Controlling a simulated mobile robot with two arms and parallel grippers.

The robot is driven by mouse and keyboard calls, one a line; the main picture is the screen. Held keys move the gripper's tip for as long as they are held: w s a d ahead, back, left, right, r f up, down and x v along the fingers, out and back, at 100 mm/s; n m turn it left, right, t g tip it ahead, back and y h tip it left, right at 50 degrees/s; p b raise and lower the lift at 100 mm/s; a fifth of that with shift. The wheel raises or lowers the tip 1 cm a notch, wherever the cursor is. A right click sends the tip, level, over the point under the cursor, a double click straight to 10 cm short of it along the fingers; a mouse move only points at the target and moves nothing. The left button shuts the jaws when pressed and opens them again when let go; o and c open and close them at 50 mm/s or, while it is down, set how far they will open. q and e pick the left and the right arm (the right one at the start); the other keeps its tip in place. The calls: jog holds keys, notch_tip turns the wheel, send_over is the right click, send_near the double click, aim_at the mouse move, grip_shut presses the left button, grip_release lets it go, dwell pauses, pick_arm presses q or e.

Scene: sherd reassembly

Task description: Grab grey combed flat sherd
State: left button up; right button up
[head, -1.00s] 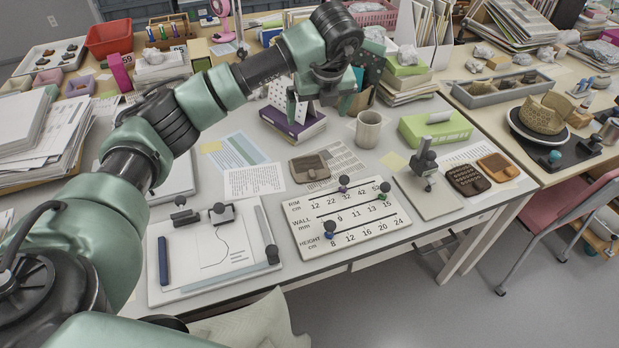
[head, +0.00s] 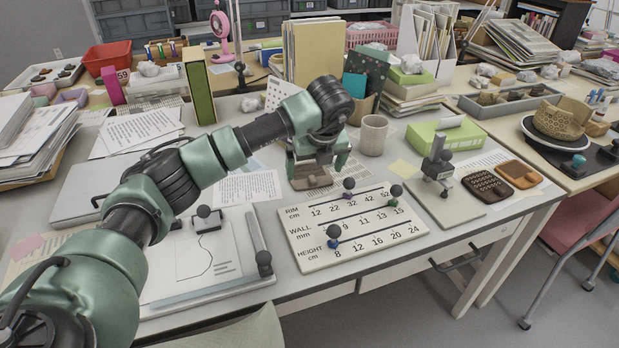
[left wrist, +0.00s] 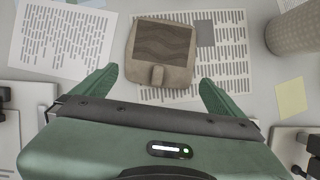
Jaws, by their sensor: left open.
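The grey combed flat sherd (head: 312,179) lies on the table on a printed sheet, behind the measuring board; my gripper partly hides it in the head view. In the left wrist view the sherd (left wrist: 162,45) is a grey-brown piece with a darker wavy panel and a small raised tab on its near side. My left gripper (head: 318,168) is open and empty above it. In the left wrist view the fingertips (left wrist: 158,88) are spread to either side of the tab, apart from it. My right gripper is not in view.
The measuring board (head: 354,227) with several knobs lies in front. A beige mug (head: 373,135) stands behind and right of the gripper. A dark brown sherd (head: 487,187) and an orange-brown one (head: 520,173) lie further right. A green book (head: 199,90) stands behind the arm.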

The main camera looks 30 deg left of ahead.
aim_at(312, 177)
pick_arm(q)
jog(key=x, duration=0.3)
jog(key=shift+a+f, duration=0.15)
jog(key=shift+f, duration=0.15)
jog(key=c, duration=1.1)
